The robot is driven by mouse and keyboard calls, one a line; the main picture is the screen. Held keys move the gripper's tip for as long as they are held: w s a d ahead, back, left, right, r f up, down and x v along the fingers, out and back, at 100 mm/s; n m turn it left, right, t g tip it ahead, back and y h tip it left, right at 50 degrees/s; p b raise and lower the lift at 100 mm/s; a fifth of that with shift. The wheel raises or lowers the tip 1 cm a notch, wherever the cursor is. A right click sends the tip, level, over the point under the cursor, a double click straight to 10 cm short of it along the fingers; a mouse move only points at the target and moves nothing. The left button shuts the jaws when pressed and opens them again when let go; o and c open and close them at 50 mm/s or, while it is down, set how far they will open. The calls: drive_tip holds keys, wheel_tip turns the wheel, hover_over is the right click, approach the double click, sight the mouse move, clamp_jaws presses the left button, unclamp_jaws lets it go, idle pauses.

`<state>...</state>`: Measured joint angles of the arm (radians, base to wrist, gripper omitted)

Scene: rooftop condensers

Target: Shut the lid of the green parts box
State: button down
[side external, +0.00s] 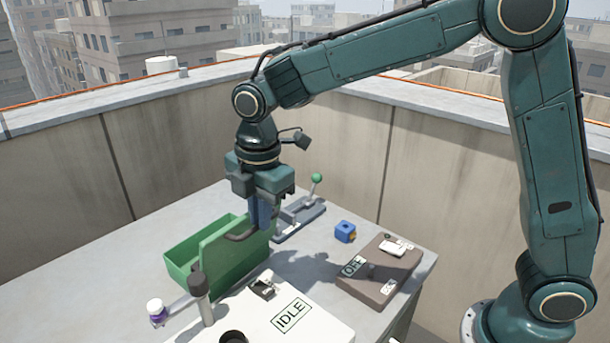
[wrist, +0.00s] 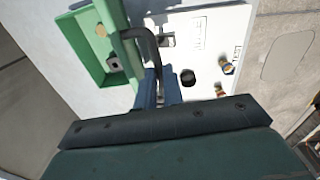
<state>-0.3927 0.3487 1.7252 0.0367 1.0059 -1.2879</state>
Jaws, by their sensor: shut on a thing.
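The green parts box (side external: 183,272) stands on the grey table, with its inside showing from above. Its green lid (side external: 232,262) stands raised, nearly upright, along the box's right side. A dark bent handle (side external: 240,238) sticks out from the lid. My gripper (side external: 262,222) points down, its blue fingers shut on this handle. In the wrist view the box (wrist: 85,48) is at upper left, with a tan piece (wrist: 101,30) and a grey piece (wrist: 114,64) inside. The handle (wrist: 150,42) runs from the lid (wrist: 120,18) to my fingers (wrist: 155,82), which hide its end.
A green-knobbed lever (side external: 316,179), a blue block (side external: 345,232) and a brown OFF panel (side external: 400,275) are to the right.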

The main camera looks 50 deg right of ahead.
drive_tip(key=shift+w, duration=0.1)
drive_tip(key=w+f, duration=0.2)
drive_tip(key=w, duration=0.8)
drive_tip(key=w+a+f, duration=0.1)
drive_tip(key=w+f, duration=0.1)
drive_tip(key=w, duration=0.9)
drive_tip(key=shift+w+a, duration=0.2)
drive_tip(key=shift+a, duration=0.1)
